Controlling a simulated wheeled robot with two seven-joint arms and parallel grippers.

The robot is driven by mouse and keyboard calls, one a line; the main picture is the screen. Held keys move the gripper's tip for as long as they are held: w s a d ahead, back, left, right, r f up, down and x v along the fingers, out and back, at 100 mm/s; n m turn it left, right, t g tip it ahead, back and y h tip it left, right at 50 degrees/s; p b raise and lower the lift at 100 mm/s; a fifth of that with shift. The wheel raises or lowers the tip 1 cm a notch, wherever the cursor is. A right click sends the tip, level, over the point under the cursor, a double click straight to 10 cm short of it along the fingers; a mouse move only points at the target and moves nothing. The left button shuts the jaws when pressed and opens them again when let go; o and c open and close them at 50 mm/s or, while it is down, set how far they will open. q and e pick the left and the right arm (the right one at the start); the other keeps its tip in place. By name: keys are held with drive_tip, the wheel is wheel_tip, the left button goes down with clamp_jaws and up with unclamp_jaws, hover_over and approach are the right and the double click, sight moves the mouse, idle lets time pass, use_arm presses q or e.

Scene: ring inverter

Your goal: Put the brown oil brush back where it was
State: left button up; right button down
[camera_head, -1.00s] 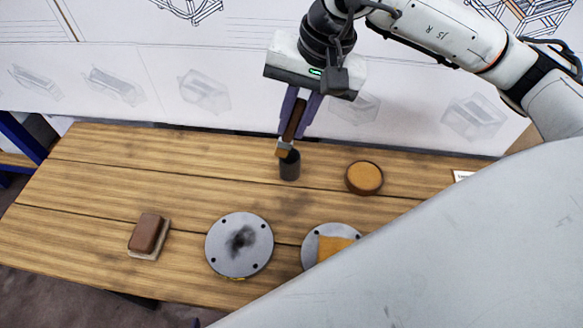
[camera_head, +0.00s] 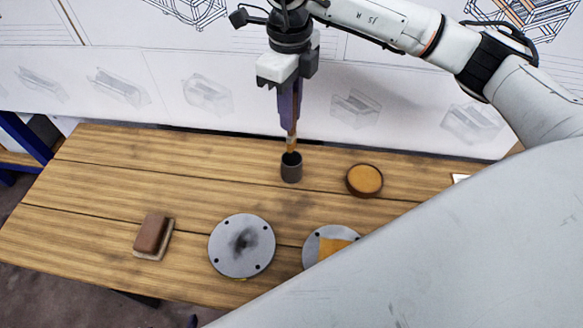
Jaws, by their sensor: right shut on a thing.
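The brown oil brush (camera_head: 291,144) hangs upright, bristles down, in my right gripper (camera_head: 289,124), which is shut on its handle. The brush's lower end is at the mouth of a dark grey cup (camera_head: 291,169) near the back of the table. I cannot tell how far the tip is inside the cup or whether it touches the rim. The cup stands upright. My left gripper is not in view.
On the wooden table (camera_head: 180,189) are a round orange-topped dish (camera_head: 365,180), a grey disc with a dark smudge (camera_head: 241,246), a second disc with an orange patch (camera_head: 317,246), and a brown block (camera_head: 150,233). My pale arm link covers the lower right.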

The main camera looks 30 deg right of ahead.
sight(290, 145)
wheel_tip(290, 145, down, 10)
drive_tip(key=shift+r+p, duration=0.1)
drive_tip(key=shift+p, duration=0.25)
drive_tip(key=shift+f, duration=0.25)
drive_tip(key=c, duration=1.7)
unclamp_jaws()
drive_tip(key=shift+r, duration=0.1)
wheel_tip(290, 145, up, 12)
drive_tip(key=shift+r+b, duration=0.2)
drive_tip(key=shift+b, duration=0.3)
